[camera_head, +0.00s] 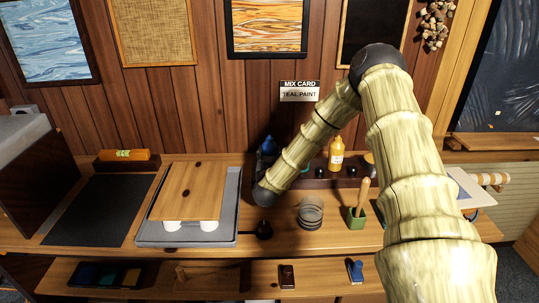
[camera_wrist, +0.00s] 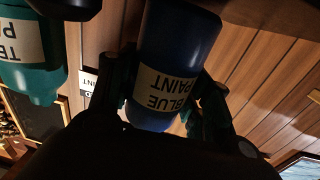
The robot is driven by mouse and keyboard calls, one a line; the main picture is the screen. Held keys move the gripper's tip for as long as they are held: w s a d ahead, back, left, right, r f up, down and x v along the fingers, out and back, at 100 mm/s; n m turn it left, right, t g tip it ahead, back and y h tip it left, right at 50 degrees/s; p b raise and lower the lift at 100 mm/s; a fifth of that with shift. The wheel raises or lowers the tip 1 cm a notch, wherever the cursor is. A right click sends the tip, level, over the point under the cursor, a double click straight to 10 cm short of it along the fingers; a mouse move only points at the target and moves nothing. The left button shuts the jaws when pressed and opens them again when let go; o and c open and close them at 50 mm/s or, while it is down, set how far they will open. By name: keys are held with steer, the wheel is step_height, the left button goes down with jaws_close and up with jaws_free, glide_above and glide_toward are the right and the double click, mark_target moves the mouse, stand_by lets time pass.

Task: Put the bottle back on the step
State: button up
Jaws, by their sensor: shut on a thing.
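My gripper (camera_wrist: 163,88) is shut on a blue bottle (camera_wrist: 178,40) labelled BLUE PAINT, with one finger on each side of it. The bottle and its label appear upside down in the wrist view. The dark step (camera_head: 318,183) runs along the back of the bench. I cannot tell whether the bottle touches it. A teal bottle (camera_wrist: 32,60) is beside the blue one in the wrist view.
A yellow bottle (camera_head: 336,153) stands at the back. A grey tray (camera_head: 229,215) with a wooden board (camera_head: 190,188) lies left. A mix card (camera_head: 299,91) reads TEAL PAINT.

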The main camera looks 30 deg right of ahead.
steer(key=shift+f, duration=0.25)
stand_by(0.5)
steer(key=o, duration=1.3)
steer(key=o, duration=0.3)
steer(key=shift+o, duration=0.2)
steer(key=v, duration=1.2)
